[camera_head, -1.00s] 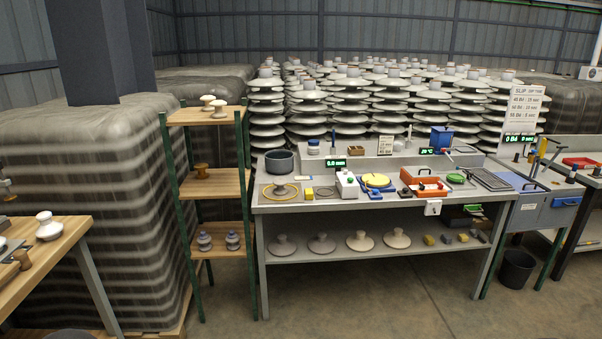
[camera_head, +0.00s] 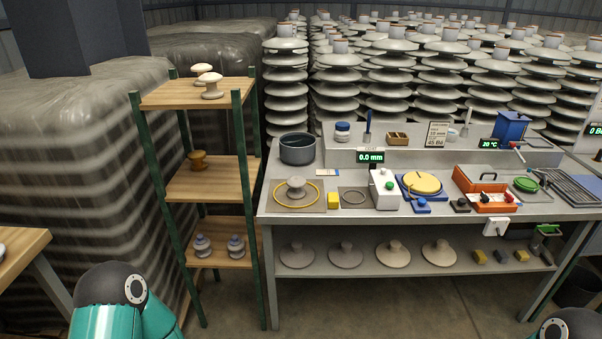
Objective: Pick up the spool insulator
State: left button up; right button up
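No insulator is labelled, so I cannot tell for sure which is the spool insulator. A small brown, waisted insulator (camera_head: 198,160) stands on the middle board of the wooden shelf rack (camera_head: 225,182). Two cream, mushroom-topped insulators (camera_head: 211,84) stand on the top board. Two grey insulators with bluish tops (camera_head: 236,246) stand on the bottom board. A pale insulator (camera_head: 297,187) sits inside a yellow ring on the grey workbench. Only teal and black parts of my arms show at the bottom edge; neither gripper is in view.
The grey workbench (camera_head: 345,218) right of the rack holds a dark pot (camera_head: 297,148), a yellow round plate (camera_head: 422,182) and an orange tray (camera_head: 484,188). Its lower shelf carries several disc insulators (camera_head: 394,254). A wooden table corner (camera_head: 22,246) is at left. Tall insulator stacks stand behind.

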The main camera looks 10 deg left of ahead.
aim_at(295, 182)
jog(key=z, duration=0.1)
jog(key=i, duration=1.55)
jog(key=u, duration=1.3)
jog(key=k, duration=0.95)
jog(key=u, duration=0.2)
jog(key=i, duration=0.95)
jog(key=z, duration=0.1)
